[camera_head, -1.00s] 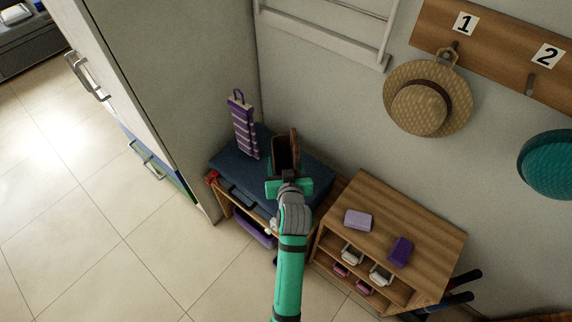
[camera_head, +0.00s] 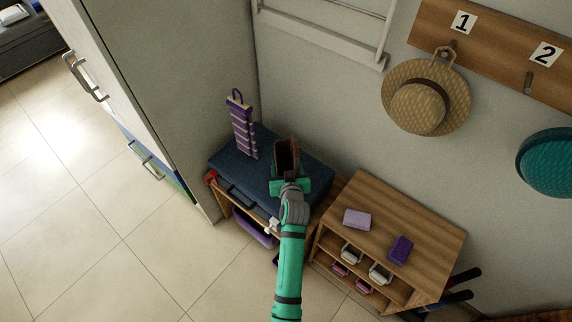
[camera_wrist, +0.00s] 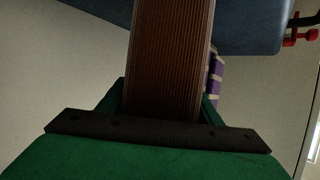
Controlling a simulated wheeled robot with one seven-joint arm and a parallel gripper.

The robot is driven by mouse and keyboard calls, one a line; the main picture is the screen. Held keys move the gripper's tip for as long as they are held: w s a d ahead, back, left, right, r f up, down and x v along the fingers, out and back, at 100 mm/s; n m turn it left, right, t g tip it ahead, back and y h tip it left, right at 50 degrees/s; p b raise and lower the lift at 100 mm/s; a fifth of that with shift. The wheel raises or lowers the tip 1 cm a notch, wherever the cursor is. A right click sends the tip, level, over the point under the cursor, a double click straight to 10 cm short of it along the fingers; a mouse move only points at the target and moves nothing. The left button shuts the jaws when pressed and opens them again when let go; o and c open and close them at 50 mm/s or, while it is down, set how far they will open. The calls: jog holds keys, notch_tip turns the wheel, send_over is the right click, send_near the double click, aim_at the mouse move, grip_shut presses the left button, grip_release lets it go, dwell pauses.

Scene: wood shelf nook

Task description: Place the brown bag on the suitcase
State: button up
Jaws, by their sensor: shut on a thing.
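The brown bag (camera_head: 287,154) is in my gripper (camera_head: 289,181), over the dark blue suitcase (camera_head: 226,162) in the head view. In the wrist view my gripper (camera_wrist: 160,115) is shut on the bag (camera_wrist: 170,60), which shows as a ribbed brown band running away between the fingers. The suitcase (camera_wrist: 240,25) shows behind it in the wrist view. The suitcase lies flat on a low wooden shelf. I cannot tell whether the bag touches the suitcase. My gripper hides part of the suitcase's top.
A purple striped bag (camera_head: 241,125) stands on the suitcase's left back part, by the tall cabinet (camera_head: 180,80). A wooden cubby shelf (camera_head: 430,235) on the right bears a lilac box (camera_head: 357,219) and a purple box (camera_head: 401,250). A straw hat (camera_head: 418,108) hangs above.

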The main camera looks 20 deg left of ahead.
jog(key=o, duration=1.2)
jog(key=shift+f, duration=0.1)
